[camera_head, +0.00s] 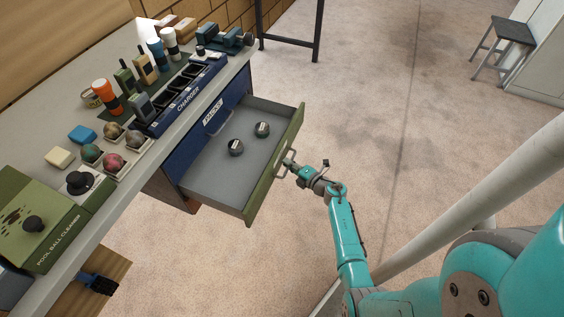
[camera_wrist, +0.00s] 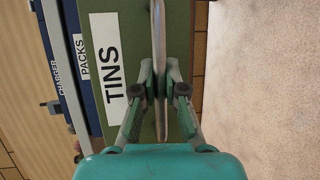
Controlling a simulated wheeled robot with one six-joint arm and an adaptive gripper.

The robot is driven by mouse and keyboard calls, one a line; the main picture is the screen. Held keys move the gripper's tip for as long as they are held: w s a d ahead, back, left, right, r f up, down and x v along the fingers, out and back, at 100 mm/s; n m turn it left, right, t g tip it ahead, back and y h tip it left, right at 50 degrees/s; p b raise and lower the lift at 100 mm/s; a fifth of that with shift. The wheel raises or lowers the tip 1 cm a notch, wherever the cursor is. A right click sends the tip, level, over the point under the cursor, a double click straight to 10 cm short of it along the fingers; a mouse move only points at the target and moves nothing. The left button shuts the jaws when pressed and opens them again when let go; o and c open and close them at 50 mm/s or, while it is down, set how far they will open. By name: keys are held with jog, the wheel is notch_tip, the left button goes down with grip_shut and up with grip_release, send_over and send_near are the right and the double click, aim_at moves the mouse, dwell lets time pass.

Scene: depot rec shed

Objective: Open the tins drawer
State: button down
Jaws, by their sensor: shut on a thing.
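The tins drawer (camera_head: 218,172) has a green front and a grey inside, and it stands pulled well out from under the bench in the head view. In the wrist view the green front (camera_wrist: 120,22) carries a white TINS label (camera_wrist: 108,68). My gripper (camera_head: 288,165) is at the outer side of the drawer front. Its fingers are shut on the metal drawer handle (camera_wrist: 159,50), one on each side of the bar.
A blue PACKS drawer (camera_head: 212,113) is beside the tins drawer, under the bench top. The bench (camera_head: 50,120) carries a charger (camera_head: 184,100), torches, radios, balls and a green pool ball cleaner (camera_head: 45,220). A stool (camera_head: 508,38) stands far right. The floor right of the drawer is clear.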

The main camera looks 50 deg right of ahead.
jog(key=shift+s, duration=0.2)
jog(key=c, duration=1.2)
grip_release()
jog(key=s+r, duration=0.2)
jog(key=s, duration=0.9)
jog(key=shift+s+a, duration=0.25)
jog(key=shift+s, duration=0.1)
jog(key=shift+r, duration=0.1)
